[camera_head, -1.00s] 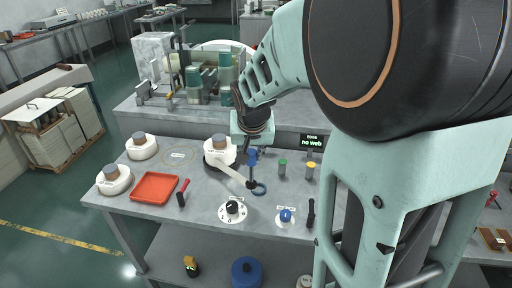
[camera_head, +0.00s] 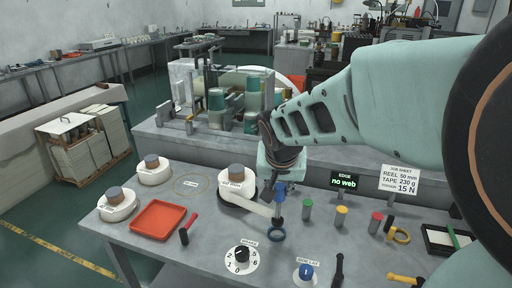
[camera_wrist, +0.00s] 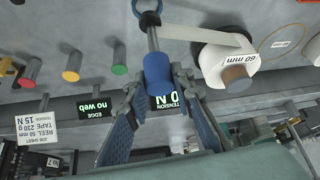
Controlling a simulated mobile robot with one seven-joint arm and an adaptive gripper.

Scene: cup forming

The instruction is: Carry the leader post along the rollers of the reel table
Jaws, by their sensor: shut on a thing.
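The leader post has a blue grip (camera_head: 280,190), a grey stem and a blue ring (camera_head: 277,234) at its lower end. A white web (camera_head: 251,206) runs to it from the reel marked 60 mm (camera_head: 236,178). My gripper (camera_head: 272,180) is shut on the blue grip, just right of this reel. In the wrist view the blue grip (camera_wrist: 158,69) sits between the fingers, with the ring (camera_wrist: 146,13) at the top. The rollers stand to the right in the head view: green (camera_head: 307,209), yellow (camera_head: 341,215) and red (camera_head: 375,222).
Two more reels (camera_head: 117,205) (camera_head: 153,170) and an orange tray (camera_head: 158,220) are at left. A black dial (camera_head: 242,254) and blue knob (camera_head: 306,272) are in front. The edge display (camera_head: 344,181) reads "no web"; the wrist view shows a tension display (camera_wrist: 167,101) reading 0 N.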

